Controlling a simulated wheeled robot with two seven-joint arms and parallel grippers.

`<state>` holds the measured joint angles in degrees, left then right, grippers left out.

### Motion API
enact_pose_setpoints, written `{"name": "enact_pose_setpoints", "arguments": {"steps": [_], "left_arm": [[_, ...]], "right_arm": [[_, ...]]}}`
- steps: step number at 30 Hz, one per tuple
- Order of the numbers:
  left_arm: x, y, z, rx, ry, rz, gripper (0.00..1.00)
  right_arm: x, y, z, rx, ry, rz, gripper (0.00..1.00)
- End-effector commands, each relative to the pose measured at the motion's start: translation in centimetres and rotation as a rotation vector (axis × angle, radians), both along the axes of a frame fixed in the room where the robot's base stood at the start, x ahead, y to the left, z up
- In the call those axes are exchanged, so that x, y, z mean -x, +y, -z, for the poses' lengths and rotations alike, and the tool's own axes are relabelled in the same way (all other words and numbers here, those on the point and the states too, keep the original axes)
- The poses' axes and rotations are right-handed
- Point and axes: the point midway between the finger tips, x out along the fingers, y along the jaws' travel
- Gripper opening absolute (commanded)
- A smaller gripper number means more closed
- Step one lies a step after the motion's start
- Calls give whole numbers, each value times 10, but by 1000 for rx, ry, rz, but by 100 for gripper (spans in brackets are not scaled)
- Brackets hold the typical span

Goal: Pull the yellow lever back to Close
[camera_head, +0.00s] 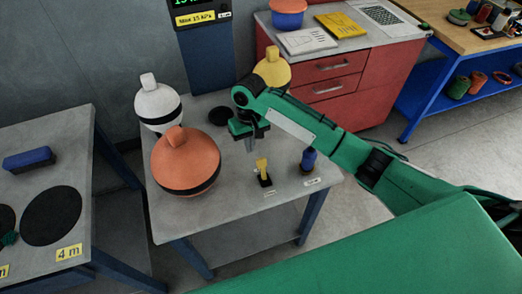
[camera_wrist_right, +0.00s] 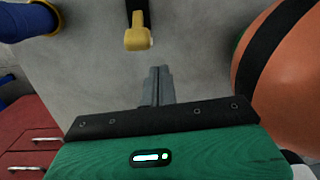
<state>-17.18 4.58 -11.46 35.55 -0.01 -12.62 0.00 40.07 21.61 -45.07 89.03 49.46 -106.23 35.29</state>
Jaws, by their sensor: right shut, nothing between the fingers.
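The yellow lever (camera_head: 262,166) stands up from a small dark base on the grey table, in the middle of the head view. It also shows at the top of the right wrist view (camera_wrist_right: 138,37), just beyond the fingertips. My right gripper (camera_head: 250,148) is shut and empty, above the table, behind and slightly left of the lever in the head view. In the right wrist view its closed fingers (camera_wrist_right: 157,80) point toward the lever with a visible gap. The small labels on the table are too small to read. My left gripper is not in view.
An orange float (camera_head: 186,162) stands close left of the lever, with a white float (camera_head: 158,104) behind it. A blue-topped knob (camera_head: 308,160) is to the lever's right. A yellow float (camera_head: 273,68) is behind my arm. The table's (camera_head: 225,216) front is clear.

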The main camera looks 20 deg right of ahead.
Motion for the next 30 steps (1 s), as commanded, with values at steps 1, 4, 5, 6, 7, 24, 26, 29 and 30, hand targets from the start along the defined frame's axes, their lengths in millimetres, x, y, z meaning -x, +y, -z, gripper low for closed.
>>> {"name": "enact_pose_setpoints", "arguments": {"steps": [1,4,5,6,7,24,26,29,30], "left_arm": [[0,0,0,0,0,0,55],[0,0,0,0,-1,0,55],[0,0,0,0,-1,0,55],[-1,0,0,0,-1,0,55],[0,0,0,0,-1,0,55],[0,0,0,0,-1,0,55],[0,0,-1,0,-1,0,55],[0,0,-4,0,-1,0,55],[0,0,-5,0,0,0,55]], "right_arm": [[-10,-6,-8,18,5,18,0],[-23,-16,-20,42,20,52,0],[-27,-18,-24,49,25,62,0],[-31,-22,-28,58,29,74,0],[-33,-24,-31,62,33,81,0],[-43,-32,-41,81,48,113,0],[-42,-32,-38,81,48,114,0],[-40,-32,-29,82,50,114,0],[-39,-32,-23,84,51,114,0]]}}
